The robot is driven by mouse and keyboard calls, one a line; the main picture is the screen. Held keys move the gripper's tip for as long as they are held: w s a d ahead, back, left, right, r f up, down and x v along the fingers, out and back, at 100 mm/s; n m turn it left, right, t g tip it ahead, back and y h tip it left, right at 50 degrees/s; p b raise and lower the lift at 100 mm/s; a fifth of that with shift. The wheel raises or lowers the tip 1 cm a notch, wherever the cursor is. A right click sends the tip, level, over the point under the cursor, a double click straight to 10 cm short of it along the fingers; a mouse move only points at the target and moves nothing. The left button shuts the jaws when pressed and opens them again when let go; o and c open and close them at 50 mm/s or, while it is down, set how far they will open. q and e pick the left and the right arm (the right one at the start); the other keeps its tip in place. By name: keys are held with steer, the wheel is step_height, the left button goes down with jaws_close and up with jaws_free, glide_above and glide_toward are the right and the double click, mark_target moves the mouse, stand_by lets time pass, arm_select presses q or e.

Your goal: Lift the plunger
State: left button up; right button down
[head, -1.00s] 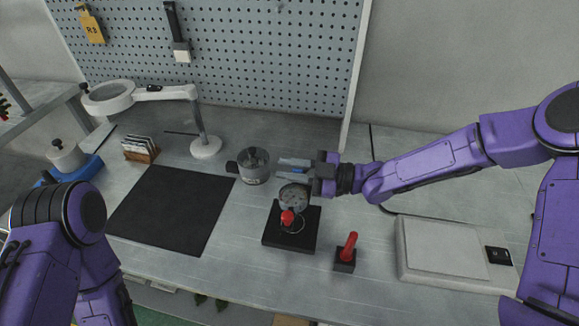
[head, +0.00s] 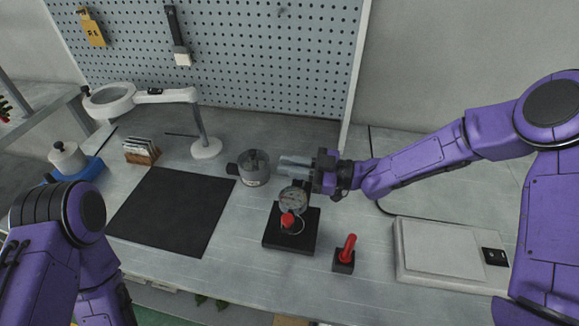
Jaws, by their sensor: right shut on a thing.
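A dial gauge (head: 294,200) with a round pale face stands upright on a black square base (head: 276,240). A red knob (head: 288,220) shows in front, below the dial.
A grey pot (head: 254,168) stands left of the right fingertips. A red-handled piece in a black block (head: 344,262) and a white scale (head: 440,248) are to the right. A black mat (head: 172,210) and magnifier lamp (head: 206,148) are left. The bench front is mostly clear.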

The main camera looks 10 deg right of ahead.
steer(key=shift+w+d+f+m+p, duration=0.15)
steer(key=shift+w+d+m+p, duration=0.45)
steer(key=shift+m, duration=1.15)
steer(key=shift+w+f+m+p, duration=0.25)
steer(key=shift+w+m, duration=0.65)
steer(key=shift+m, duration=0.9)
steer(key=shift+w+d+f+m+p, duration=0.1)
steer(key=shift+w+d+m+p, duration=0.4)
steer(key=shift+m, duration=1.25)
steer(key=shift+w+a, duration=0.15)
steer(key=shift+w, duration=0.1)
steer(key=c, duration=1.5)
jaws_free()
steer(key=shift+f, duration=0.1)
steer(key=b+v, duration=0.3)
steer(key=v, duration=0.7)
steer(key=shift+d, duration=0.25)
